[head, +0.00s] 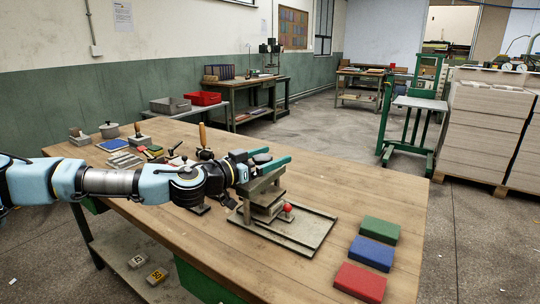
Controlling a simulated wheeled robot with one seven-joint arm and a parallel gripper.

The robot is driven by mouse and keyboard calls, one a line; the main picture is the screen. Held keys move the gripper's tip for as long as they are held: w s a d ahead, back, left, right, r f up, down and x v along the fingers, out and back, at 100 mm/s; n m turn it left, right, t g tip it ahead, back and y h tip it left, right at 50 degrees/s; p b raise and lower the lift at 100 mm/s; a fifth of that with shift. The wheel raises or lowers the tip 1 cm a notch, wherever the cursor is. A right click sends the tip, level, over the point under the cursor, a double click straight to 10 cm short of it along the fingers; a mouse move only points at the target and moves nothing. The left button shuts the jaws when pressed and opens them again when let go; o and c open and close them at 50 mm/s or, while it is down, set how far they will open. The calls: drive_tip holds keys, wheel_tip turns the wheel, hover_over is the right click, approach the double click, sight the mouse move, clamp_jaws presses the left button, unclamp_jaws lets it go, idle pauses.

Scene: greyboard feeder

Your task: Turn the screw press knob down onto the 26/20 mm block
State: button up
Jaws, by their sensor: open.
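The screw press stands on the wooden workbench (345,190), with a grey frame (266,183) on a flat base plate (305,238). A red ball (288,207) shows at its front right. I cannot make out the knob; my arm and gripper cover the top of the press. Grey plates or a block show under the frame, but I cannot tell whether this is the 26/20 mm block. My gripper (279,155) is above the press top, pointing right, with its two green fingers apart. I see nothing between them, and cannot tell whether they touch the press.
Green (380,229), blue (372,253) and red (360,282) blocks lie at the bench's right end. Hand tools, a pot (109,130) and small blocks stand at the left behind my arm.

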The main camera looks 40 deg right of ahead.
drive_tip(key=c, duration=1.4)
drive_tip(key=shift+o, duration=0.2)
drive_tip(key=shift+f+m+g+b, duration=0.15)
drive_tip(key=shift+m+g+b, duration=0.15)
drive_tip(key=shift+b, duration=0.25)
